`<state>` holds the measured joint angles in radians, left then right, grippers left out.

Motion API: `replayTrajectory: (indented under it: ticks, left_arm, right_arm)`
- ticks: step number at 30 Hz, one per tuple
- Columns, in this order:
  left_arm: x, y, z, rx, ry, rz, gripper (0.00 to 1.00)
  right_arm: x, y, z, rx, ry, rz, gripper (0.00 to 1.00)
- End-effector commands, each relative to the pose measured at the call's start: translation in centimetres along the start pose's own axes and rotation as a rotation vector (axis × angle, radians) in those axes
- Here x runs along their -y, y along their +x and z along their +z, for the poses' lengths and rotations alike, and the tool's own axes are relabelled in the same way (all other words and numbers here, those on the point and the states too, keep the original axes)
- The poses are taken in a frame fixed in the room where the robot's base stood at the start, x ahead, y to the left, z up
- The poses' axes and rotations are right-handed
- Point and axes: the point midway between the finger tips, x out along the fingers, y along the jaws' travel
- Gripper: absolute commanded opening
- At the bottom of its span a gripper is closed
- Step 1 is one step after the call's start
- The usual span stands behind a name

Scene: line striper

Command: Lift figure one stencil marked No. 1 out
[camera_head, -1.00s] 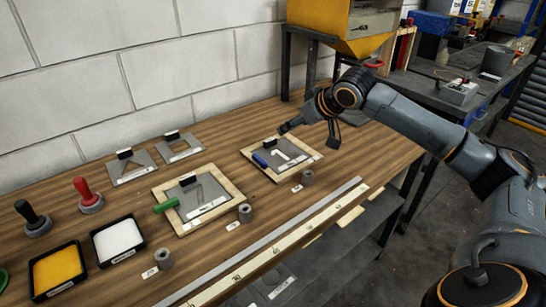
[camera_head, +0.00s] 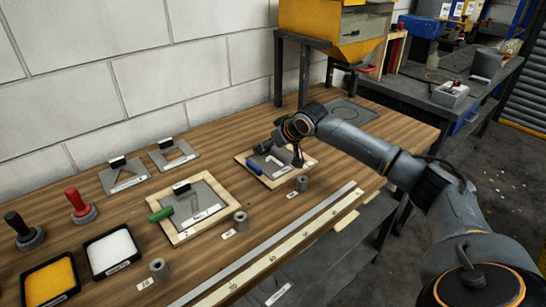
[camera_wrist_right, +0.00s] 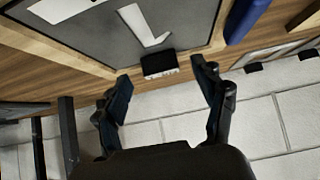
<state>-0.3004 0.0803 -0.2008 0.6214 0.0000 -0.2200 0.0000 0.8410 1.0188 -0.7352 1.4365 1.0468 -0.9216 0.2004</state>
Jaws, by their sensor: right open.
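The figure one stencil is a grey plate with a white cut-out shaped like a 1 (camera_head: 255,164); it lies in a light wooden frame (camera_head: 271,184). The wrist view shows the grey plate (camera_wrist_right: 95,42) close up, with a black grip block (camera_wrist_right: 160,64) at its edge. My right gripper (camera_head: 283,148) is over the frame's far side, covering part of the plate in the head view. In the wrist view the right gripper (camera_wrist_right: 165,77) is open, its fingertips on either side of the block, with gaps to both. My left gripper is not in view.
A blue-handled tool (camera_head: 254,167) lies on the frame's left side. A second framed stencil (camera_head: 203,214) with a green handle (camera_head: 160,215) is to the left. A grey cylinder (camera_head: 302,183) stands in front. A yellow hopper (camera_head: 350,48) on a dark stand rises behind.

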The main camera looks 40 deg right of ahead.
Motion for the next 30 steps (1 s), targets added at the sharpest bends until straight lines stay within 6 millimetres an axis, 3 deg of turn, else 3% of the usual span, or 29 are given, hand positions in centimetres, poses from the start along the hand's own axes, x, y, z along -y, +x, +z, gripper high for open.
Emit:
replayTrajectory:
  ticks: [4, 11, 12, 21, 30]
  left_arm:
    - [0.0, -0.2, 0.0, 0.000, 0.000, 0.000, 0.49]
    - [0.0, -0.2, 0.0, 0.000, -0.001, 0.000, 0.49]
    - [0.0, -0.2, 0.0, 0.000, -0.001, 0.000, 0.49]
    - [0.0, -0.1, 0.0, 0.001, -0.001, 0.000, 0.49]
    - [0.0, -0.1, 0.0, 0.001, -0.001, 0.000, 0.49]
  right_arm:
    - [0.1, 1.6, -0.1, -0.002, 0.000, -0.001, 0.70]
    - [0.0, 1.8, 0.0, -0.001, -0.001, 0.000, 0.70]
    - [0.0, 1.8, 0.0, -0.001, -0.001, 0.000, 0.68]
    - [0.0, 1.8, 0.0, -0.001, -0.001, 0.000, 0.09]
    - [0.0, 1.7, -0.2, -0.002, 0.000, 0.000, 0.09]
